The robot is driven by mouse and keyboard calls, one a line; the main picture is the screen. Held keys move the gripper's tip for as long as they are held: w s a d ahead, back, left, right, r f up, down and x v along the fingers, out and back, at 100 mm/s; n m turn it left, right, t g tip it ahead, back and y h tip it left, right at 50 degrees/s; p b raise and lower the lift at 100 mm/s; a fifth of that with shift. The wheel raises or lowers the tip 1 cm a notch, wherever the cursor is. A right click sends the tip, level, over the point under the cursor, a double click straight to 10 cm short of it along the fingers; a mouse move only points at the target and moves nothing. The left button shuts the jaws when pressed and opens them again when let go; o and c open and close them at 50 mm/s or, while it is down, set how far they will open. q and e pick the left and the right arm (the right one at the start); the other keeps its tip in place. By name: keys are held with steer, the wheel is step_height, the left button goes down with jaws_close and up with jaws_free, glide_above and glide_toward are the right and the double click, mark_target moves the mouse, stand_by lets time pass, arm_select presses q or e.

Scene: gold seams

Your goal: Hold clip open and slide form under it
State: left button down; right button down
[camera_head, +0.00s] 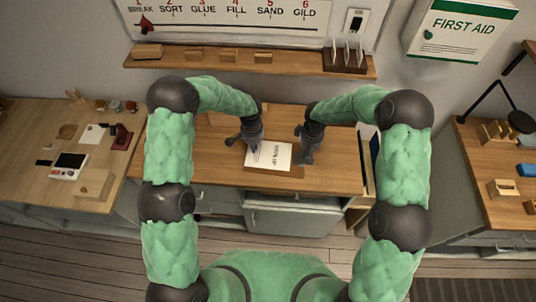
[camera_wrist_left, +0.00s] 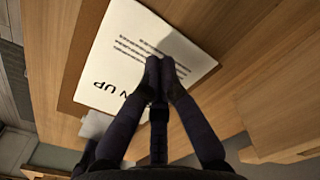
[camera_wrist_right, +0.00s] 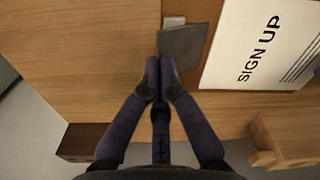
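The white form (camera_head: 269,155) reads "SIGN UP" and lies over a brown clipboard (camera_head: 285,173) on the desk. In the left wrist view the form (camera_wrist_left: 140,50) reaches under my left gripper (camera_wrist_left: 166,66), whose fingers are together on its edge. The exact contact at both fingertips is partly hidden.
The wooden desk (camera_head: 215,172) is mostly clear around the board. A shelf (camera_head: 240,62) with small wooden blocks and a rack (camera_head: 345,57) runs along the wall behind. Side tables stand left (camera_head: 40,140) and right (camera_head: 490,160).

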mark_target(261, 153)
arm_select(q)
steer(key=shift+f, duration=1.05)
stand_by(2.4)
steer(key=shift+d, duration=1.35)
stand_by(1.0)
steer(key=shift+r, duration=0.65)
steer(key=shift+f, duration=0.3)
stand_by(1.2)
